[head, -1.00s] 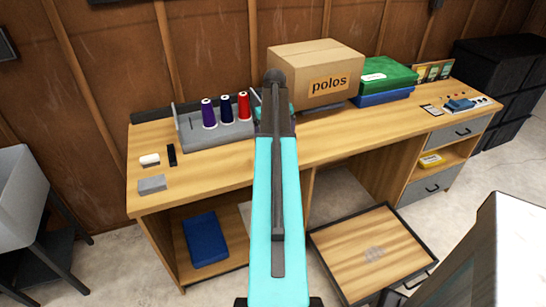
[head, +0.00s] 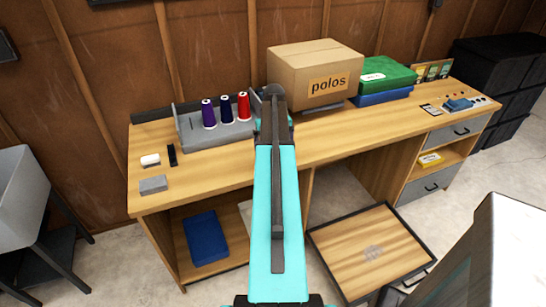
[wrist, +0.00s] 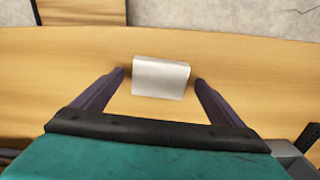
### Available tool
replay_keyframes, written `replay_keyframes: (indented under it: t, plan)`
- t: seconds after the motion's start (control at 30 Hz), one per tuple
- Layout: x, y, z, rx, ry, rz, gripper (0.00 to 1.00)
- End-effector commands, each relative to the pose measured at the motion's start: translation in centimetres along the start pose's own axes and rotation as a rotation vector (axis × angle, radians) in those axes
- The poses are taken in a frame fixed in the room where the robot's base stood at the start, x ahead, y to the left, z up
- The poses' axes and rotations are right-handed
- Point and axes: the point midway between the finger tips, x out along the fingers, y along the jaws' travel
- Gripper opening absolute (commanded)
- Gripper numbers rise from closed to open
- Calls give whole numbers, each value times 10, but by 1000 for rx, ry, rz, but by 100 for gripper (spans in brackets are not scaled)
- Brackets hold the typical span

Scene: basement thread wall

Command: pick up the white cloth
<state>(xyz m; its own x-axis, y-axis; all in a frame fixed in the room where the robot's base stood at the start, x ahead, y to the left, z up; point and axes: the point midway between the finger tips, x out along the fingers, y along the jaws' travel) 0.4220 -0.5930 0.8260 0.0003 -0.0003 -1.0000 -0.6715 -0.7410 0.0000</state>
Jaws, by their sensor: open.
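The white cloth (wrist: 161,77) shows in the wrist view as a small, pale, folded rectangle lying on the wooden desk top (wrist: 50,80). My gripper (wrist: 159,76) is open, with one purple finger to each side of the cloth as seen from the wrist. The fingertips look close to its side edges; I cannot tell how high they are above the desk. In the head view my arm hides the cloth and my fingers.
A spool rack (head: 215,132) with purple, navy and red thread stands left of my arm. A polos box (head: 316,75) and green case (head: 383,73) stand behind on the right. A grey block (head: 153,184) and white piece (head: 150,160) lie at left. A low wooden platform (head: 340,250) is on the floor.

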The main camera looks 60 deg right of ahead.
Motion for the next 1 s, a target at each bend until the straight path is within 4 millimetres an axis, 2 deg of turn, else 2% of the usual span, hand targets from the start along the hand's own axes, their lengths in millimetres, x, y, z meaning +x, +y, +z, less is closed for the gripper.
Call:
replay_keyframes:
  t: [0.27,0.37,0.53,0.57,1.0]
  plan:
    - [0,0,0,-1,0,0,92]
    - [0,0,0,-1,0,0,79]
    - [0,-1,0,-1,0,0,50]
    - [0,-1,0,-1,0,0,48]
    - [-5,-1,0,-1,0,0,48]
